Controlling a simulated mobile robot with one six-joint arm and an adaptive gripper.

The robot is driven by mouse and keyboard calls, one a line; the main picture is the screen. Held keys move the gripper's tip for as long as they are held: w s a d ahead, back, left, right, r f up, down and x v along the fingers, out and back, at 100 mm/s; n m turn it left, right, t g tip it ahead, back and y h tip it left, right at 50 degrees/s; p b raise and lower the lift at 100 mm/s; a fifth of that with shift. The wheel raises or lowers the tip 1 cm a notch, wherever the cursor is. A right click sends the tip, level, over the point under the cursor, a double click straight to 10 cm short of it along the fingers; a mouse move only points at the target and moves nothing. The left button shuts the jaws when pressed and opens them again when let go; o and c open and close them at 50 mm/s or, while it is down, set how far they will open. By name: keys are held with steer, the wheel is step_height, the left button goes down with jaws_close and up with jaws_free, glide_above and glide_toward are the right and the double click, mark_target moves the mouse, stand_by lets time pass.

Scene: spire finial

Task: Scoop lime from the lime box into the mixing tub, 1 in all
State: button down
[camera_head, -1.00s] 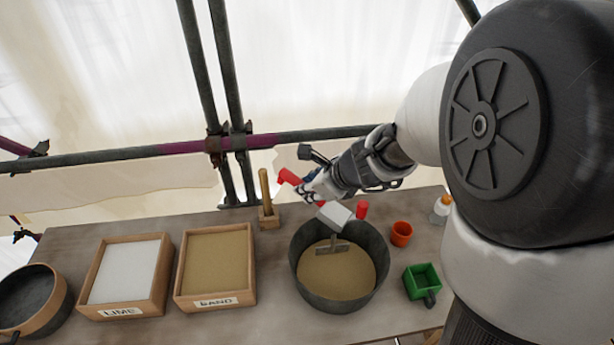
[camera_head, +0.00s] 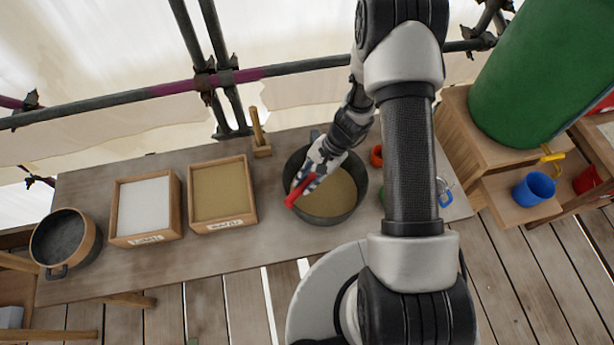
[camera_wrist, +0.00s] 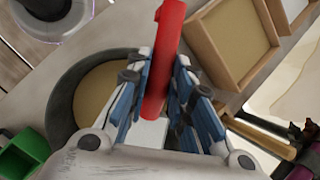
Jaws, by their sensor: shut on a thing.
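My gripper (camera_head: 308,178) is shut on the red handle (camera_head: 297,191) of a tool above the mixing tub (camera_head: 290,172). In the wrist view, the red handle (camera_wrist: 163,50) sits between the blue-lined fingers of my gripper (camera_wrist: 160,65), with a pale part below it. The tool's working end is mostly hidden, and I cannot tell whether it carries anything. The tub holds a tan, sand-like fill (camera_head: 338,200). The lime box (camera_head: 114,212), a wooden tray labelled LIME with white, level-looking contents (camera_head: 143,204), stands on the left of the table.
The sand box (camera_head: 220,224) stands between lime box and tub. A dark pot (camera_head: 62,238) is far left. A wooden stand with an upright stick (camera_head: 258,135) stands behind. The table's front strip is clear.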

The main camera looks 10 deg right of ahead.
steer(key=shift+s+d+f+n+t+y+b, duration=0.4)
steer(key=shift+t+y+b, duration=1.3)
steer(key=shift+b, duration=3.05)
steer(key=shift+s+d+f+n+t+y+b, duration=0.15)
steer(key=shift+s+d+f+t+y+b, duration=1.05)
steer(key=shift+b, duration=3.6)
steer(key=shift+s+a+r+n+t+y+b, duration=0.2)
steer(key=shift+t+y+b, duration=2)
steer(key=shift+b, duration=2.55)
steer(key=shift+w, duration=0.1)
